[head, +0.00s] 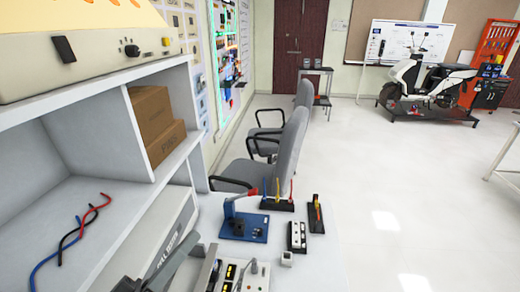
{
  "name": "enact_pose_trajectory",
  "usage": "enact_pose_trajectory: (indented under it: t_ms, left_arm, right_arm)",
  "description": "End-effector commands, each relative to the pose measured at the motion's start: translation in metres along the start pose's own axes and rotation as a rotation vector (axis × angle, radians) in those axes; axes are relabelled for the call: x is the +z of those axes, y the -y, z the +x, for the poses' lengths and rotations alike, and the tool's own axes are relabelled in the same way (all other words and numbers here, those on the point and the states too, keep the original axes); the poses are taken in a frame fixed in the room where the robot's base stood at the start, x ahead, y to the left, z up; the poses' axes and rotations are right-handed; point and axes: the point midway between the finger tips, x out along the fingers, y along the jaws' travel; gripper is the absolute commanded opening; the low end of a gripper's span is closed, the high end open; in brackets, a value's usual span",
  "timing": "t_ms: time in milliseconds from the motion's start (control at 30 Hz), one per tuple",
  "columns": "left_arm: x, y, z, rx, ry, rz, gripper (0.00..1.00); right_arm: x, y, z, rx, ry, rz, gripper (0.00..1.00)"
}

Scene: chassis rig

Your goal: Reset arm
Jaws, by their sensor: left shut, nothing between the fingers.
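My left gripper (192,246) shows at the bottom left of the head view, low beside the shelf unit and at the near edge of the bench. Its fingers are shut with nothing held. It is small and partly cut off by the bottom edge, so details are hard to make out. My right gripper is not in view.
A white shelf unit (94,110) stands close on the left, with cardboard boxes (155,125) and coloured cables (75,236) inside. A blue-based tool (245,226), black holders (316,215) and an instrument panel (240,276) occupy the bench.

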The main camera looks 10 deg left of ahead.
Motion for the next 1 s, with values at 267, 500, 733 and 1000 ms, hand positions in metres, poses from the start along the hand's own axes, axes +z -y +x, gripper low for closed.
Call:
enact_pose_trajectory:
  t_ms: [267, 500, 733, 1000]
  left_arm:
    - [-0.103, -0.175, 0.070, 0.144, -0.271, 0.581, 0.00]
    - [-0.195, -0.200, 0.037, -0.179, -0.592, 0.974, 0.00]
    - [-0.266, -0.266, 0.077, -0.182, -0.581, 0.983, 0.00]
    - [-0.356, -0.350, 0.124, -0.182, -0.580, 0.982, 0.00]
  right_arm:
    - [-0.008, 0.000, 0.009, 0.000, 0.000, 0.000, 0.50]
    - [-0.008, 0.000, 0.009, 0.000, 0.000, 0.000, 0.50]
    - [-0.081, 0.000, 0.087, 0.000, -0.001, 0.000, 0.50]
    - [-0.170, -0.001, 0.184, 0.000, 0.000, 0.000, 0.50]
